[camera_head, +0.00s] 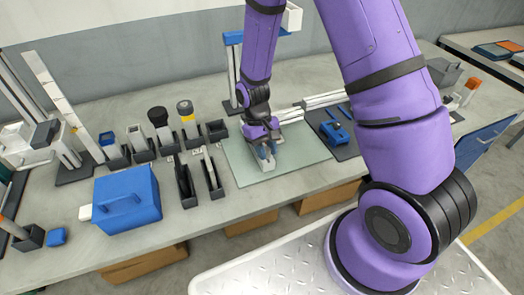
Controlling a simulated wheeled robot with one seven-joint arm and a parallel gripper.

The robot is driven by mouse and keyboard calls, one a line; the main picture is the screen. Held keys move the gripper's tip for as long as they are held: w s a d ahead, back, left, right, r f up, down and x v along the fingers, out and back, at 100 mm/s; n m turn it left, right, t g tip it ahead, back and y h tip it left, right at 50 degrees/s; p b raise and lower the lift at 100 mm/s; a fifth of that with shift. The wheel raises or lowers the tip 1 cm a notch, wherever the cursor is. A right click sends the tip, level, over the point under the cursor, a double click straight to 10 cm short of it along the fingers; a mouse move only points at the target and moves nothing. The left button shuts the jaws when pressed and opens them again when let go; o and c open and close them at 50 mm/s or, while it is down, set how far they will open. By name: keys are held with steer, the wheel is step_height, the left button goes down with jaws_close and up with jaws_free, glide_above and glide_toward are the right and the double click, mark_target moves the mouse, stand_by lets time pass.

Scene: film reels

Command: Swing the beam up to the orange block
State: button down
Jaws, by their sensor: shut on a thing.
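My gripper (266,154) points down over the pale green mat (305,156) in the middle of the bench. It is shut on a small pale piece (265,165), mostly hidden by the fingers; I cannot tell what it belongs to. A light grey beam (322,100) lies low behind my gripper and runs to the right, where my arm hides part of the view. A small orange block (472,84) stands at the right of the bench beyond my arm. I cannot tell whether the beam reaches towards it.
A blue box with a handle (127,199) stands at front left. Several dark holders (215,130) stand between it and the mat. A blue-topped post (232,60) rises behind my gripper. A blue tool (335,132) lies on a dark pad. The mat's front is clear.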

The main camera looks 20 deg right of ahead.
steer(key=c, duration=0.8)
jaws_free()
steer(key=shift+c, duration=0.2)
steer(key=v, duration=1)
steer(key=shift+w+r, duration=0.2)
steer(key=shift+r, duration=0.15)
